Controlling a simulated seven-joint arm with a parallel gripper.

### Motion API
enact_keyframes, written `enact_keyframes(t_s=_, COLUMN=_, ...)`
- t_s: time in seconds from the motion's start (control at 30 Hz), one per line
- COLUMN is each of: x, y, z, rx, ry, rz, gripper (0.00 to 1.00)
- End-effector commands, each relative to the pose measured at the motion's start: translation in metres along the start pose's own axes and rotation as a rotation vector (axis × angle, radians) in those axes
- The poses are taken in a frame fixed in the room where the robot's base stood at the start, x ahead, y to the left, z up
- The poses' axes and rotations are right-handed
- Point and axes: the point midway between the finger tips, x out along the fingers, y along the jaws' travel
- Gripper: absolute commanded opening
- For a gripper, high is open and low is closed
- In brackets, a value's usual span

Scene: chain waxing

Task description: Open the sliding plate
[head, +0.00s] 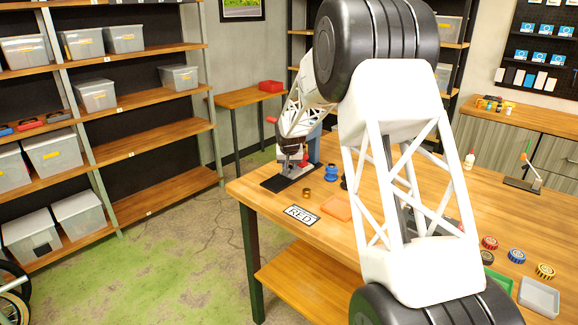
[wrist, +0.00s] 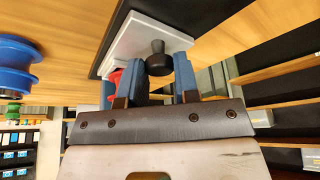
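In the wrist view a pale plate (wrist: 130,40) carries a black knob (wrist: 158,64); I take it to be the sliding plate, but its track is not clear. My gripper (wrist: 160,76) has its blue fingers apart, one on each side of the knob. I see no clear contact with the knob. In the head view my gripper (head: 291,150) is small and partly hidden by my own arm, at a device with a dark base (head: 278,183) near the table's far left corner. The plate cannot be made out there.
A red part (wrist: 115,79) shows behind the left finger in the wrist view. Several round tins lie at right.

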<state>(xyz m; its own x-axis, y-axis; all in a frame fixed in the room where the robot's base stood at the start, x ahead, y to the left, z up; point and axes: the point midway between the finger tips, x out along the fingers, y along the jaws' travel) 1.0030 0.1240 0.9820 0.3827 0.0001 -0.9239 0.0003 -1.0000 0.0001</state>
Motion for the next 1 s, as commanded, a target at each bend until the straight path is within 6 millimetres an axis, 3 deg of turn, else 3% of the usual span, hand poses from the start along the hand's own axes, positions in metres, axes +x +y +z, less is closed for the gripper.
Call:
enact_keyframes(t_s=0.03, x=0.0, y=0.0, z=0.0, rx=0.0, ry=0.0, rz=0.0, gripper=0.17)
enact_keyframes(t_s=0.17, x=0.0, y=0.0, z=0.0, rx=0.0, ry=0.0, rz=0.0, gripper=0.0)
enact_keyframes(t_s=0.47, x=-0.002, y=-0.006, z=0.005, rx=-0.001, ry=0.0, rz=0.0, gripper=0.0)
enact_keyframes(t_s=1.0, x=-0.022, y=-0.057, z=0.051, rx=-0.002, ry=0.001, rz=-0.001, gripper=0.0)
